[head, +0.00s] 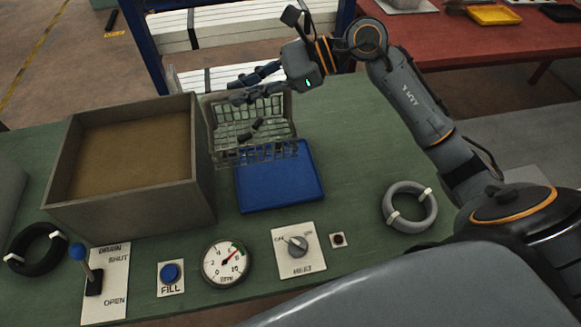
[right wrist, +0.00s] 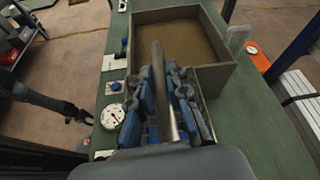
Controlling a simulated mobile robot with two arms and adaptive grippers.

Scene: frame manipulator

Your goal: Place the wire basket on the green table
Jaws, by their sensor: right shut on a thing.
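The wire basket (head: 243,128) hangs at my right gripper (head: 240,92) in the head view, just right of the tank, with several small dark parts in it. Its lower edge overlaps the blue tray; I cannot tell if it touches it. In the right wrist view the blue-grey fingers of this gripper (right wrist: 172,92) are closed around the grey handle bar (right wrist: 158,70), and the basket is mostly hidden below. The green table (head: 365,150) spreads under all this. A dark arm, apparently my left, ends in a small gripper (right wrist: 80,115) at the left of the right wrist view, its jaws unclear.
A grey tank (head: 130,205) of brown liquid stands left of the basket. A blue tray (head: 280,188) lies right of it. Along the front are a drain lever (head: 90,272), fill button (head: 170,273), gauge (head: 225,263), heat knob (head: 297,245) and grey ring (head: 408,207).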

